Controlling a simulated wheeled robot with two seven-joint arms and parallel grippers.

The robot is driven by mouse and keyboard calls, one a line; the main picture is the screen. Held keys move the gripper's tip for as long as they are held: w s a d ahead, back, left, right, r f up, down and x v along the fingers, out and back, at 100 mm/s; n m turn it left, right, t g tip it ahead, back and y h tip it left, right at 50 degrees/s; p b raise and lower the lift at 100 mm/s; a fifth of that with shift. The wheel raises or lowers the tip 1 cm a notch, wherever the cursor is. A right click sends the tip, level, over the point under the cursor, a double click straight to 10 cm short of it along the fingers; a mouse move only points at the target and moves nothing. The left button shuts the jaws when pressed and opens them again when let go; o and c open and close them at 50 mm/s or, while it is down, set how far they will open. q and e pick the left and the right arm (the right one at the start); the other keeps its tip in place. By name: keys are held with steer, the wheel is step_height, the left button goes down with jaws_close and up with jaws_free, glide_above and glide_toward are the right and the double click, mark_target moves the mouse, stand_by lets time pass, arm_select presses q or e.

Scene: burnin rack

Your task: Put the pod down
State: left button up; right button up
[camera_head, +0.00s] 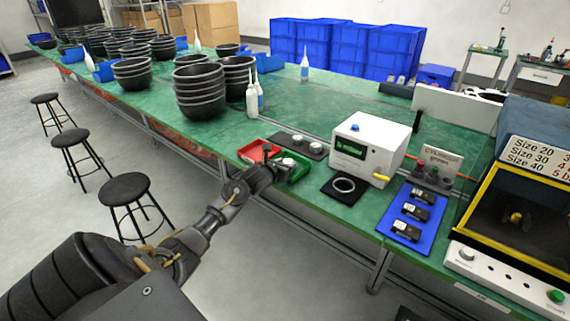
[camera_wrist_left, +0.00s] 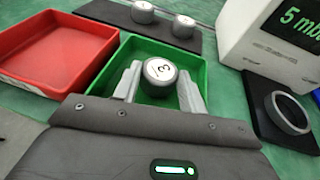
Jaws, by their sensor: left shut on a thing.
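My left gripper (camera_head: 283,164) reaches over the table's front edge at the green tray (camera_head: 303,172). In the left wrist view its two fingers (camera_wrist_left: 160,88) are shut on a silver round pod (camera_wrist_left: 160,72) with a dark "3" on its pale top. The pod is between the fingertips, over the green tray (camera_wrist_left: 204,82). Whether the pod's underside touches the tray floor cannot be told. Two similar pods (camera_wrist_left: 143,11) stand on a dark slab (camera_wrist_left: 153,29) behind the trays. My right gripper is not in view.
A red tray (camera_wrist_left: 62,50) sits left of the green one, empty. To the right are a white box with a display (camera_head: 365,148) and a metal ring (camera_head: 344,184) on a black mat. Stacked black bowls (camera_head: 200,92) and white bottles (camera_head: 252,100) stand farther back.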

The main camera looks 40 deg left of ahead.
arm_select(q)
steer(key=shift+f, duration=0.2)
steer(key=o, duration=1)
steer(key=shift+r, duration=0.2)
steer(key=shift+s+r, duration=0.1)
steer(key=shift+s, duration=0.05)
steer(key=v, duration=1.1)
steer(key=shift+s+r+b, duration=0.1)
steer(key=shift+s+b, duration=0.25)
steer(key=shift+b, duration=0.05)
